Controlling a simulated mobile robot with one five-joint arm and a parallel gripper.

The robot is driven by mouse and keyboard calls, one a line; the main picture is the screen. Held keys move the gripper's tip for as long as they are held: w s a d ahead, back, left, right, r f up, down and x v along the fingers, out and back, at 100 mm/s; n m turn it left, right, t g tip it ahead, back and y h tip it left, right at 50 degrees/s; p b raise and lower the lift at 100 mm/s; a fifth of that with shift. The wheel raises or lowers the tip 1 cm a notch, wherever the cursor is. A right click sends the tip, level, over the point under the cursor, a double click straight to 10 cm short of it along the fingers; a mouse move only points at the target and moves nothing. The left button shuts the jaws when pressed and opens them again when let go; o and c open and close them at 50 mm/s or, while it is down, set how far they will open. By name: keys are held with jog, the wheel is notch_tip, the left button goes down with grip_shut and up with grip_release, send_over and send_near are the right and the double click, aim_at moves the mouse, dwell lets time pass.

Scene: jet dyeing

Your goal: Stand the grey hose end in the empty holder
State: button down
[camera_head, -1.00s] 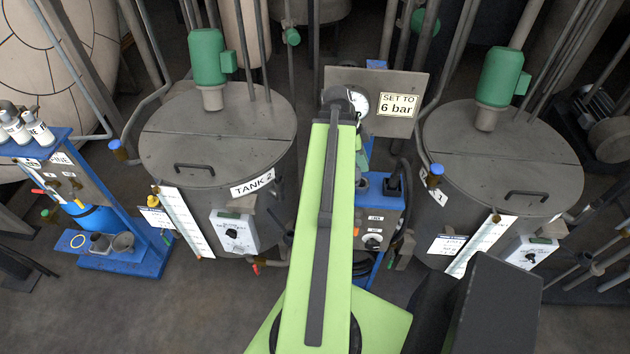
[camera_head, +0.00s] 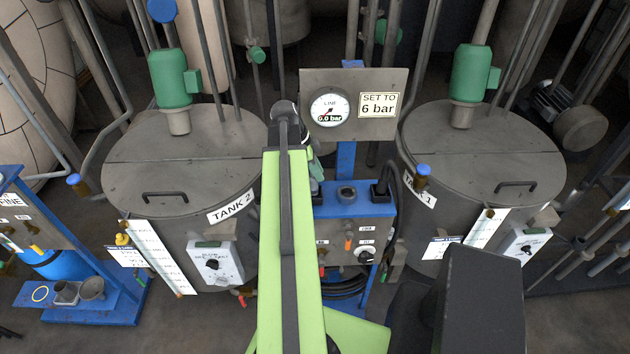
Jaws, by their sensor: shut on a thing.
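My arm reaches up the middle of the view, and its far end hides most of my gripper (camera_head: 316,172). Only a sliver of the gripper shows to the right of the arm, above the blue stand (camera_head: 330,209). It is shut on the grey hose end, which is mostly hidden behind the arm. The empty holder (camera_head: 347,192) is a dark round socket on top of the blue stand, just right of the gripper. A black hose end stands in another socket (camera_head: 381,190) to its right.
A gauge panel (camera_head: 354,78) reading 0.0 bar stands behind the stand, with a "SET TO 6 bar" label. Tank 2 (camera_head: 184,156) is close on the left and Tank 1 (camera_head: 482,152) on the right. A blue rack (camera_head: 110,309) stands at the lower left.

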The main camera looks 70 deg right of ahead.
notch_tip(320, 180, down, 3)
jog(key=shift+r+b, duration=0.15)
jog(key=shift+b, duration=0.5)
jog(key=shift+w+d, duration=0.1)
jog(key=shift+w, duration=0.05)
jog(key=shift+r, duration=0.15)
jog(key=c, duration=1.8)
grip_release()
jog(key=shift+f, duration=0.25)
jog(key=o, duration=0.5)
jog(key=shift+r, duration=0.15)
